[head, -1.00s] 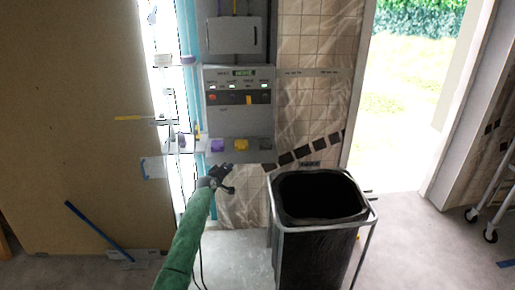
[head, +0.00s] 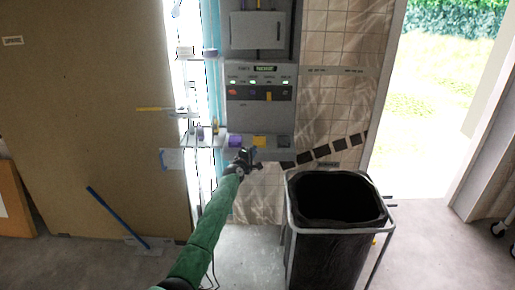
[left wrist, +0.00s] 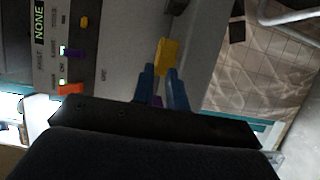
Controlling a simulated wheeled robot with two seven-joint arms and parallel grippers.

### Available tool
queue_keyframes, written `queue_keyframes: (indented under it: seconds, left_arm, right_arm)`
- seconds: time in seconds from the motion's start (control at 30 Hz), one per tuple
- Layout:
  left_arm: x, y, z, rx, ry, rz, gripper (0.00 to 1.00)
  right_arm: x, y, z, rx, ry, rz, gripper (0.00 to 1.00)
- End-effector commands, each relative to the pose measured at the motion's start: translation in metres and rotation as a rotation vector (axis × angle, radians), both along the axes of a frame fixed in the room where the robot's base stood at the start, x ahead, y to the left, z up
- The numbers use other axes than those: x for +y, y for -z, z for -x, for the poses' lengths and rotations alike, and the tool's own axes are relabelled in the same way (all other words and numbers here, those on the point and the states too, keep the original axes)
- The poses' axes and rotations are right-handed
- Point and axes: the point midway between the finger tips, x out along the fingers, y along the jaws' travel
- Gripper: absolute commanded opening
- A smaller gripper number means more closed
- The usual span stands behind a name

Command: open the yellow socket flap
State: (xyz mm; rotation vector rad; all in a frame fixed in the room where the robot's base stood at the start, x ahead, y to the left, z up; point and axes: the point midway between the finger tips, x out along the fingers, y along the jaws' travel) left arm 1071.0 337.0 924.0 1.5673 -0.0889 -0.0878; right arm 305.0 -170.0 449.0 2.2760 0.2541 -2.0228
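The yellow socket flap (head: 259,141) is in the lower row of the grey panel (head: 259,118), between a purple socket (head: 235,141) and a grey one (head: 284,143). In the left wrist view the yellow flap (left wrist: 167,56) lies just beyond the fingertips. I cannot tell whether it touches them. My left gripper (head: 249,156) is just below the yellow socket in the head view. In the left wrist view its two blue fingers (left wrist: 163,84) stand apart with a gap between them. A bit of purple shows low between them. My right gripper is not in view.
A black bin in a metal frame (head: 336,200) stands in front of the panel, to the right of my left arm. A shelf with small items (head: 196,137) is left of the panel. A brown board (head: 95,120) fills the left. An open doorway is at right.

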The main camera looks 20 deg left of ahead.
Motion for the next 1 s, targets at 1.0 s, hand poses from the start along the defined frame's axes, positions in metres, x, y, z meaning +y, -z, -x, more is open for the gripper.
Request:
queue_keyframes:
  seconds: [1.0]
  left_arm:
    - [-0.006,0.001,-0.049,0.001,0.000,-0.001,0.00]
  right_arm:
    - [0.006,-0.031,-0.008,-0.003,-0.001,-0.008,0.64]
